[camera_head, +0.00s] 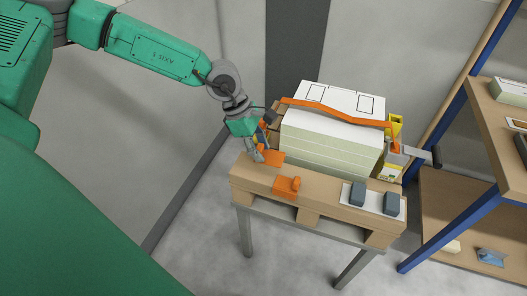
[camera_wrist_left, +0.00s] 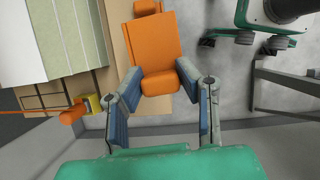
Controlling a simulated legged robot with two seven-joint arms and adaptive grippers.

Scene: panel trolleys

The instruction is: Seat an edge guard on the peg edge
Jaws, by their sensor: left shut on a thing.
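My left gripper (camera_head: 261,154) is at the left end of the wooden pallet (camera_head: 312,203). It is shut on an orange edge guard (camera_head: 272,157), a flat plate with a raised lug. In the left wrist view the gripper (camera_wrist_left: 160,80) has its two blue-padded fingers on either side of the guard's lug, and the guard's plate (camera_wrist_left: 154,42) extends beyond them. Whether this guard touches the pallet is unclear. A second orange edge guard (camera_head: 284,187) lies at the pallet's front edge. I cannot tell which edge is the peg edge. My right gripper is not identifiable.
A white and pale green panel stack (camera_head: 330,145) stands on the pallet, with an orange strap (camera_head: 335,113) across it. A yellow ratchet (camera_head: 395,127) is at its right. A white plate (camera_head: 374,202) carries two dark grey blocks. A blue-framed shelf (camera_head: 440,222) stands right.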

